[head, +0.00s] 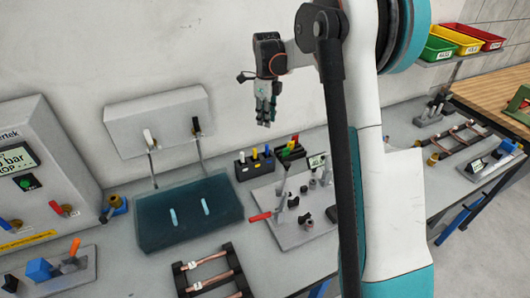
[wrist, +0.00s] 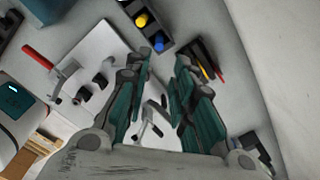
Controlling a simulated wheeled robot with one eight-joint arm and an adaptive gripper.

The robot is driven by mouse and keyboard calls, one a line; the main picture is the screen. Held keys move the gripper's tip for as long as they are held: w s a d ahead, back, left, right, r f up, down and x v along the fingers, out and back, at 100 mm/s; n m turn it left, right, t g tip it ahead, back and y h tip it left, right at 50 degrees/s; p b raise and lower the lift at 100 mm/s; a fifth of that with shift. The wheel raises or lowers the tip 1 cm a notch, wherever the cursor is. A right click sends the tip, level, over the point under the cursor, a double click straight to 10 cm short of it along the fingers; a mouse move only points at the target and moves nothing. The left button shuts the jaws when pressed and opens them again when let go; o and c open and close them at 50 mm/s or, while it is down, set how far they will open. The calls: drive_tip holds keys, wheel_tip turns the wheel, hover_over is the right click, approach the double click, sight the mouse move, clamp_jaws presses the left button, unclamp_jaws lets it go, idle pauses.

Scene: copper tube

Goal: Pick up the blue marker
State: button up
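The blue marker (head: 267,150) stands in a black holder (head: 243,172) on the bench, beside a yellow marker (head: 254,154). In the wrist view the blue marker (wrist: 159,43) shows end-on as a small blue spot, at the holder's near end, just beyond the gap between my fingertips. My gripper (head: 265,122) hangs pointing down above the bench, higher than the holder and apart from it. In the wrist view my gripper (wrist: 162,58) has its two fingers spread with nothing between them. The blue marker's lower part is hidden in the holder.
A second dark holder (head: 291,149) with coloured items stands right of the marker holder. A grey plate with clamps and a red handle (head: 260,217) lies in front. The wall is close behind my gripper.

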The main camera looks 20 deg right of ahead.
sight(267, 145)
drive_tip(key=shift+m, duration=0.3)
wheel_tip(267, 145, down, 8)
drive_tip(key=shift+w+d+f+b, duration=0.1)
drive_tip(key=shift+w+f+b, duration=0.05)
drive_tip(key=shift+b, duration=0.4)
drive_tip(key=shift+s+f+b, duration=0.2)
drive_tip(key=shift+f+b, duration=0.25)
drive_tip(key=shift+f, duration=2.55)
clamp_jaws()
